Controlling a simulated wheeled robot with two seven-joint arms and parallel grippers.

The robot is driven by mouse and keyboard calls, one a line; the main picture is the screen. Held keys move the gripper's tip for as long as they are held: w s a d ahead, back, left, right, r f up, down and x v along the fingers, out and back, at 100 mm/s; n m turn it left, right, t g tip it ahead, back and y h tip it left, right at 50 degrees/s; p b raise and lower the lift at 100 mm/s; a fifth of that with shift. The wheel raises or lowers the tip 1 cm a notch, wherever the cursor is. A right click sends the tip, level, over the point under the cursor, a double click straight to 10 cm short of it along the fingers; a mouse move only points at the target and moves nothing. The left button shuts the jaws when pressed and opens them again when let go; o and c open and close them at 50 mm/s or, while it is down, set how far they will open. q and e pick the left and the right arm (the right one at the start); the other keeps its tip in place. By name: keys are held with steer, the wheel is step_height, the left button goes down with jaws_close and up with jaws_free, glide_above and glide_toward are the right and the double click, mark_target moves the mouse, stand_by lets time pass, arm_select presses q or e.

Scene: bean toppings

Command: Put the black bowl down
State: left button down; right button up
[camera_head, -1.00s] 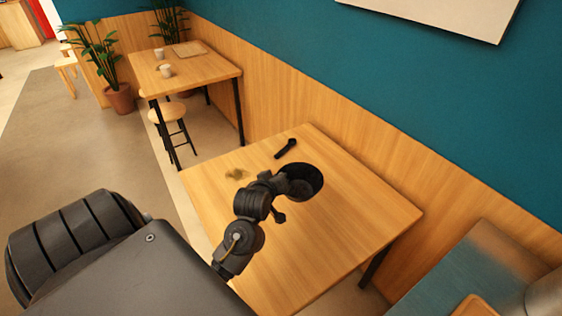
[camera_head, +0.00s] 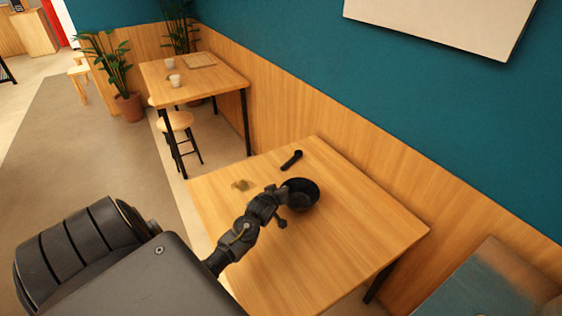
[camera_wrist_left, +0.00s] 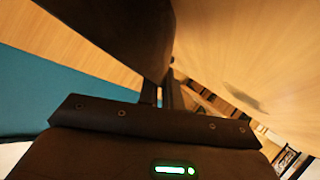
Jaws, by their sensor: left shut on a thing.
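The black bowl (camera_head: 304,194) is over the far half of the near wooden table (camera_head: 330,245), its opening facing up toward the head camera. My left gripper (camera_head: 281,197) is shut on the bowl's left side. The bowl's dark wall (camera_wrist_left: 115,28) also fills the upper part of the left wrist view, gripped between the fingers (camera_wrist_left: 167,92). The bowl is at or very close to the tabletop; I cannot tell whether it touches. My right gripper is not in view.
The table's right part is clear. A wood-panelled wall (camera_head: 360,165) runs behind. Another table (camera_head: 215,78) with cups stands farther back.

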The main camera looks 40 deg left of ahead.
arm_select(q)
steer(key=shift+f, duration=0.25)
steer(key=c, duration=2)
jaws_free()
steer(key=shift+f, duration=0.1)
steer(key=o, duration=0.4)
steer(key=shift+o, duration=0.2)
steer(key=v, duration=1.2)
